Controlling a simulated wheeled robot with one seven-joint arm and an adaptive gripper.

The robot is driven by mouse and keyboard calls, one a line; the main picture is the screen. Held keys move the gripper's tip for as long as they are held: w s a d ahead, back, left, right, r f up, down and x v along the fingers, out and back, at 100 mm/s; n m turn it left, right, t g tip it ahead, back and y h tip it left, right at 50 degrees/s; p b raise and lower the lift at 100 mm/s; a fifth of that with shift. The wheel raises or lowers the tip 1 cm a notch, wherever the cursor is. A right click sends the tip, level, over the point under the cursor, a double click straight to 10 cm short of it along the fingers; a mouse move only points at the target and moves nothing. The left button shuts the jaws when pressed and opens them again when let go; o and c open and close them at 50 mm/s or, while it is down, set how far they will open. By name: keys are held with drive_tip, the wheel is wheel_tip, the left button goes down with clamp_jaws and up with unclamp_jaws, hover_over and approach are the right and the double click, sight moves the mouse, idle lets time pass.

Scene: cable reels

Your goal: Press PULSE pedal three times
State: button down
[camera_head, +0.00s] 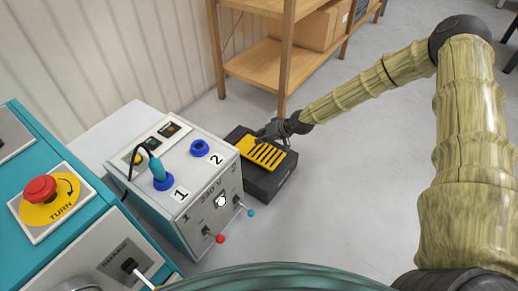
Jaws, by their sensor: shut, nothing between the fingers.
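A pedal with a yellow ribbed top (264,155) on a black base (266,181) sits on the floor, just right of a grey control box. No PULSE label is readable on it. My gripper (262,137) is at the far edge of the yellow top, low over it. It looks shut and holds nothing. I cannot tell whether its fingertips touch the pedal or whether the pedal is pushed down.
The grey box (215,203) has sockets 1 and 2, a plug (158,172) in socket 1, and red and blue levers. A teal cabinet with a red knob (40,189) stands left. Wooden shelves (265,70) stand behind.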

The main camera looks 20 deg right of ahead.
drive_tip(key=shift+r+p, duration=0.65)
drive_tip(key=shift+r, duration=0.55)
